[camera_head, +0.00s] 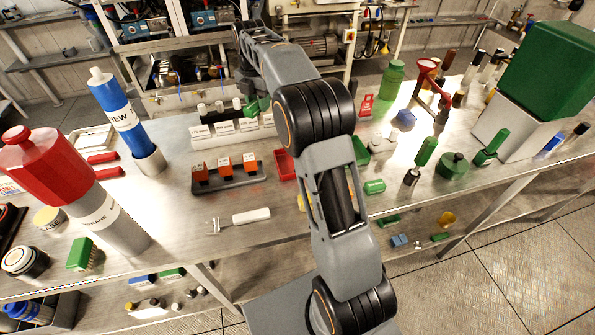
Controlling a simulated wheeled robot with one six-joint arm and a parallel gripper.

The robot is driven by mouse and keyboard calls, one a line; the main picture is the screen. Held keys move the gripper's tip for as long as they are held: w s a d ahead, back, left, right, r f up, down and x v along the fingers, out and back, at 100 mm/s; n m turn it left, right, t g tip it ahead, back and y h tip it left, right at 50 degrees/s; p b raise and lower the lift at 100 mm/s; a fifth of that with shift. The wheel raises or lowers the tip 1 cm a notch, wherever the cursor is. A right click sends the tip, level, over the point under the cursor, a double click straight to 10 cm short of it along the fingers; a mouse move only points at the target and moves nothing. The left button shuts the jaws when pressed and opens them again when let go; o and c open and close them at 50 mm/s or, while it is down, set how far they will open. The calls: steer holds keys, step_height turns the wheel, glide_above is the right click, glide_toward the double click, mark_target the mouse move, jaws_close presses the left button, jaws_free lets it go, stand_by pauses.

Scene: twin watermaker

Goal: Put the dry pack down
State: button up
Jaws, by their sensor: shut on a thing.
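My arm reaches up and away from the bottom of the view over the bench (180,222), and its far wrist is at the top left of centre. I cannot make out the fingertips of my gripper, nor what is between them. I cannot pick out the dry pack for certain. Three orange blocks stand in a dark tray (232,183) on the bench, left of my arm. Small green pieces (252,109) and dark pieces show at the labelled white rack (213,136) behind that tray, below my wrist.
A red-topped grey cylinder (115,225) and a blue bottle (117,112) stand at the left. A white-handled tool (250,216) lies near the front edge. Red and green items crowd the bench around my arm. A large green box (545,70) is at the right. Bare bench lies front left.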

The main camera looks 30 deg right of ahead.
steer(key=shift+s+d+f, duration=0.1)
steer(key=shift+f, duration=0.45)
steer(key=s+d+f, duration=0.2)
steer(key=s, duration=0.1)
steer(key=s+d+f+b, duration=0.1)
steer(key=s+d+f, duration=0.1)
steer(key=s+f, duration=0.1)
steer(key=s+d+f+b, duration=0.1)
steer(key=s+d+f, duration=0.1)
steer(key=s, duration=0.2)
steer(key=shift+d+f, duration=0.3)
steer(key=shift+f, duration=0.05)
steer(key=shift+s+d+f, duration=0.25)
steer(key=shift+s+f, duration=0.15)
steer(key=shift+f, duration=0.2)
steer(key=f, duration=0.3)
steer(key=shift+s+d+b, duration=0.25)
steer(key=shift+s+b, duration=0.05)
steer(key=shift+s, duration=0.1)
steer(key=shift+f, duration=0.5)
